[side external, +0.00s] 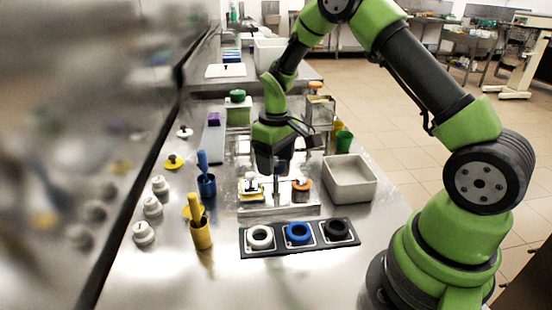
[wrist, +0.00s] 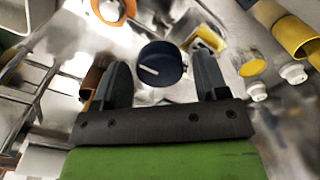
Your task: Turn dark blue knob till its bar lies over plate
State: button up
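The dark blue knob (wrist: 161,66) is round, and a short white bar mark shows left of its middle in the wrist view. My gripper (wrist: 160,62) is open, with one dark finger on each side of the knob. Narrow gaps seem to show between fingers and knob; I cannot tell whether they touch. In the side view my gripper (side external: 276,172) points down over the metal stand, and its fingers largely hide the knob. An orange-topped knob (side external: 301,185) and a yellow-and-white piece (side external: 250,188) flank it. I cannot clearly make out the plate under the bar.
A black tray (side external: 272,250) with white, blue and black rings lies in front. A white bin (side external: 349,181) stands right.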

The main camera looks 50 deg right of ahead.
notch_tip(320, 180, up, 10)
jog(key=shift+f, duration=0.1)
dwell(0.6)
jog(key=s+a+r+m+t, duration=0.2)
jog(key=s+a+r+t, duration=0.3)
jog(key=s+r, duration=0.5)
jog(key=shift+s+a+r+m+t+y, duration=0.35)
jog(key=shift+s+a, duration=0.5)
jog(key=shift+s, duration=0.85)
jog(key=shift+s+a+r+m+t+y, duration=0.35)
jog(key=shift+s+a, duration=0.5)
jog(key=shift+s, duration=0.8)
jog(key=shift+s+a+r+m+t+y, duration=0.35)
jog(key=shift+s+a, duration=0.5)
jog(key=shift+s, duration=0.85)
jog(key=shift+f, duration=0.1)
